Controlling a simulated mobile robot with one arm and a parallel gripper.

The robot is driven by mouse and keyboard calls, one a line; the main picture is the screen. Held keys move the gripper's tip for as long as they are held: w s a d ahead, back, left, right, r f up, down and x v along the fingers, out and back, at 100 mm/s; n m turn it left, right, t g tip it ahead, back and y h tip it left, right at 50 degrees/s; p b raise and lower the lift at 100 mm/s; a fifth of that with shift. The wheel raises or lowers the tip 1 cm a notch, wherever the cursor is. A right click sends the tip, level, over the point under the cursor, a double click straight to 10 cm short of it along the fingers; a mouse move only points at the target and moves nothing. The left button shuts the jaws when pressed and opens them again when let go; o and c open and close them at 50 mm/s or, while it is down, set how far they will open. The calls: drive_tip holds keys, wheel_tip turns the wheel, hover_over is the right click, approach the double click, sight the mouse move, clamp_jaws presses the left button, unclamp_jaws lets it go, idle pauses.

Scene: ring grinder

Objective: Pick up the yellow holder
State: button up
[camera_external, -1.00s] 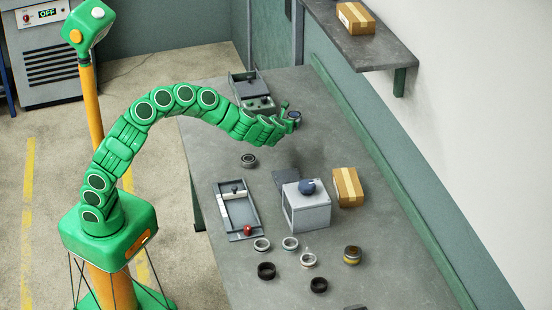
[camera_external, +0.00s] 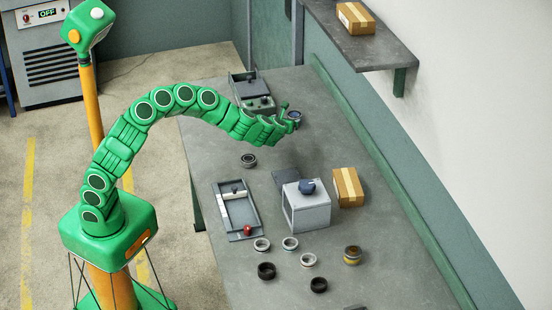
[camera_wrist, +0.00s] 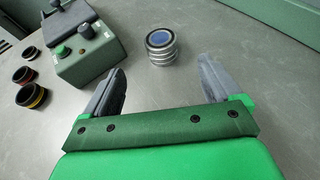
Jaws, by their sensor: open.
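My gripper (camera_wrist: 164,70) is open and empty in the wrist view. A silver ribbed cylinder with a blue top (camera_wrist: 162,46) stands on the table just beyond and between its fingertips, apart from them. A black ring with a yellow band (camera_wrist: 33,97) sits at the left edge of the wrist view, well left of my gripper. In the external view my gripper (camera_external: 291,117) is over the far part of the table. A dark ring-shaped piece with a yellow-brown band (camera_external: 352,255) stands at the near right there, far from my gripper.
A grey-green box with a green button (camera_wrist: 90,52) stands left of my gripper. A red-banded ring (camera_wrist: 25,75) is near the yellow-banded one. A grey machine with a blue knob (camera_external: 306,208), a cardboard box (camera_external: 348,187), a tray (camera_external: 256,222) and several rings occupy the near table.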

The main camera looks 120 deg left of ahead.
drive_tip(key=w+r+m+t+y, duration=0.1)
drive_tip(key=w+r+m+t, duration=0.4)
drive_tip(key=w, duration=0.4)
drive_tip(key=w+r+m+t, duration=0.3)
drive_tip(key=w+r+m, duration=0.3)
drive_tip(key=w, duration=0.4)
drive_tip(key=w+d+r+m+t+h, duration=0.1)
drive_tip(key=w+d+m+t+h, duration=0.15)
drive_tip(key=w+d+m, duration=0.4)
drive_tip(key=w+d+r+m+t+h, duration=0.1)
drive_tip(key=w+d+r+m+t, duration=0.2)
drive_tip(key=w+m, duration=0.6)
drive_tip(key=m+g+h, duration=0.6)
drive_tip(key=m+h, duration=0.4)
drive_tip(key=m, duration=1.8)
hover_over(352, 249)
drive_tip(key=s, duration=0.2)
drive_tip(key=shift+n, duration=0.25)
wheel_tip(352, 249, down, 13)
drive_tip(key=shift+s+a+f, duration=0.1)
drive_tip(key=shift+f, duration=0.1)
drive_tip(key=shift+s+d+f, duration=0.15)
drive_tip(key=shift+d+f, duration=0.2)
drive_tip(key=shift+x, duration=3.7)
drive_tip(key=shift+a, duration=0.15)
drive_tip(key=shift+c, duration=0.5)
